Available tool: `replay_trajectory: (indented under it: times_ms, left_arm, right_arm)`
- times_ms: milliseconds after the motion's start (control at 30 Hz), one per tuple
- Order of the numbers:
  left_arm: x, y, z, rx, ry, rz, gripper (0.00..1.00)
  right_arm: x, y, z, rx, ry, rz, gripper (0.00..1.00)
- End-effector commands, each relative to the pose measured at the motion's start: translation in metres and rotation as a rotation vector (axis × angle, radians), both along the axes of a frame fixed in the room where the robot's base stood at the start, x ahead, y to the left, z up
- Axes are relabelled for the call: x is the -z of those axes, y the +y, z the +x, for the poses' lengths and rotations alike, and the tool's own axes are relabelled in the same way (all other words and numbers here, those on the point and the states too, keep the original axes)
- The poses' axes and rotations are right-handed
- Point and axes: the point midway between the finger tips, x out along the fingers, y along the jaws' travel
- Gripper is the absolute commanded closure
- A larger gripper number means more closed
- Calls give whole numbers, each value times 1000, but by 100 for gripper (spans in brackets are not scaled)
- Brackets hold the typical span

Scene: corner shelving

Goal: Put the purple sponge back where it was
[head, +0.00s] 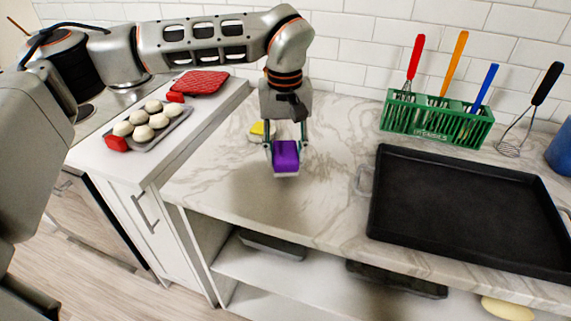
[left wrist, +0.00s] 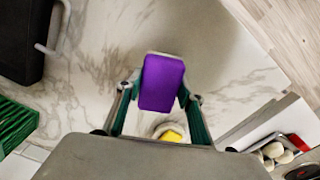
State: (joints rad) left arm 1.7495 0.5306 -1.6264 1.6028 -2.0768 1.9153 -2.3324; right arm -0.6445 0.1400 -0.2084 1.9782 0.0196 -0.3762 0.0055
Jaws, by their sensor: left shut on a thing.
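The purple sponge (head: 286,154) is a small block with a pale layer on its underside. My left gripper (head: 286,150) is shut on it and points down over the marble counter. In the left wrist view the sponge (left wrist: 162,83) sits between the two fingers. A shadow lies on the counter below it, so it appears held above the surface; the exact height is hard to tell. A yellow thing (head: 257,128) stands just behind and left of the gripper, partly hidden; it also shows in the left wrist view (left wrist: 172,136) on a pale round base. My right gripper is not in view.
A black tray (head: 465,210) lies on the counter's right. A baking tray with buns (head: 146,127) and a red mitt (head: 200,82) lie at left. Marble (head: 325,195) between sponge and black tray is clear.

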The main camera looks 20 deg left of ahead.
Motion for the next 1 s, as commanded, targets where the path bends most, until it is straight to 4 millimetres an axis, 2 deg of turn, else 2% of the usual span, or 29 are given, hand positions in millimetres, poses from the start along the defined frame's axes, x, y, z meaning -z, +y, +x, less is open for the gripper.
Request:
replay_trajectory:
  times_ms: [100,200,567,600,667,1000]
  left_arm:
    - [22,0,-1,-1,7,1,83]
    - [32,0,-1,-1,5,-1,83]
    - [34,0,0,0,2,0,83]
    - [34,0,0,0,2,0,60]
    - [34,0,0,0,2,0,46]
    - [34,0,0,0,2,0,46]
  right_arm:
    - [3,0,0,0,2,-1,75]
    - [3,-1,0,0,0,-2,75]
    - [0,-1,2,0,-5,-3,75]
    - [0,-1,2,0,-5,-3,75]
    - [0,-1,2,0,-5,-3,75]
    - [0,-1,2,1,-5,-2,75]
